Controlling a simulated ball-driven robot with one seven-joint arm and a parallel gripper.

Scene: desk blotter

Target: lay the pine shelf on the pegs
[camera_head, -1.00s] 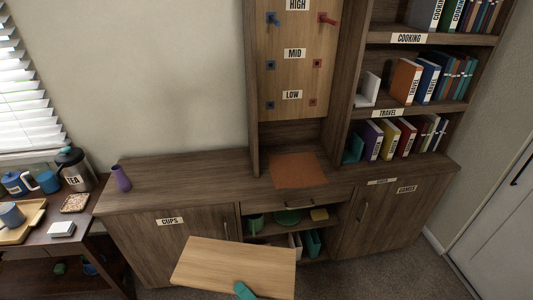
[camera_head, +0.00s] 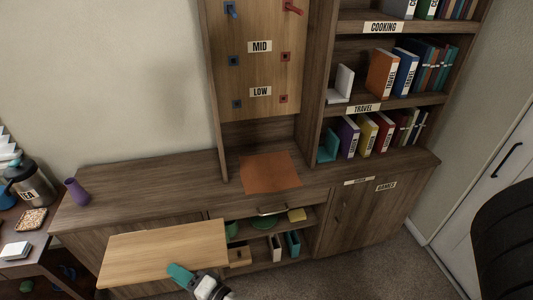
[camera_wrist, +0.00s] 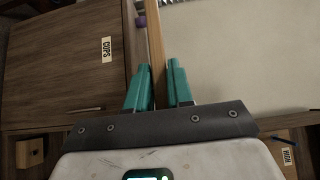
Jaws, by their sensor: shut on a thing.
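The pine shelf (camera_head: 165,250) is a pale flat board, held roughly level in front of the cabinet's left part. My gripper (camera_head: 182,273) has teal fingers shut on the shelf's near edge, right of its middle. In the wrist view my gripper (camera_wrist: 160,82) pinches the shelf (camera_wrist: 156,45), seen edge-on as a thin strip. A blue peg (camera_head: 231,10) and a red peg (camera_head: 293,8) stick out of the top row of the upright board (camera_head: 262,70). The MID and LOW rows show small blue and red square sockets without pegs standing out. The shelf is well below and left of the pegs.
An orange-brown blotter (camera_head: 270,172) lies on the cabinet top (camera_head: 150,187) below the peg board. A purple vase (camera_head: 77,191) stands at its left end. Book shelves (camera_head: 385,95) rise on the right.

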